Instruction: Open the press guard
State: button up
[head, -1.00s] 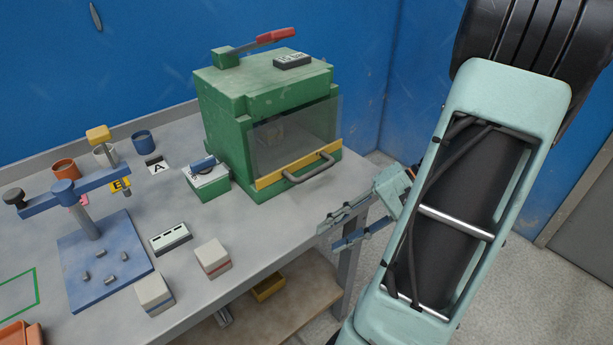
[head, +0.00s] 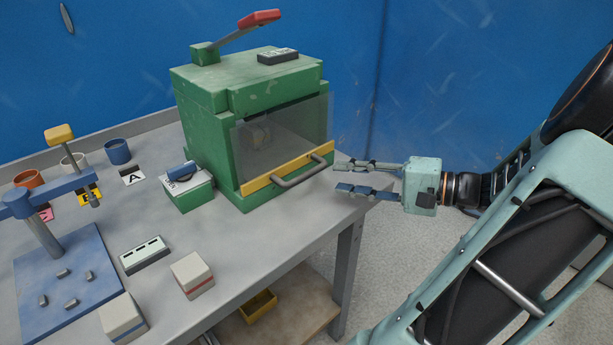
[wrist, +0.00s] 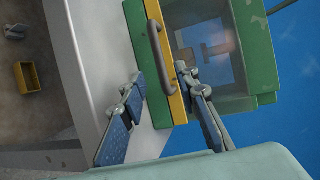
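The green press (head: 205,120) stands on the grey bench. Its clear guard (head: 284,132) covers the front opening and is down, with a yellow bar (head: 262,184) along its lower edge. A grey handle (head: 301,174) sticks out from that bar. My gripper (head: 338,176) is open and empty, just right of the handle, fingers pointing left toward it. In the wrist view the handle (wrist: 158,58) lies ahead of my two spread fingers, apart from them. Something grey is dimly visible behind the guard.
A red-handled lever (head: 240,33) tops the press. A small green box with a blue knob (head: 187,190) stands left of it. White blocks (head: 193,275) and a blue fixture (head: 65,280) are on the bench. The floor right of the bench is clear.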

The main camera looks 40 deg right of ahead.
aim_at(312, 175)
jog(key=b+x, duration=0.1)
jog(key=x, duration=0.8)
jog(key=shift+a+b, duration=0.15)
jog(key=shift+b, duration=0.15)
jog(key=shift+c, duration=0.3)
grip_shut()
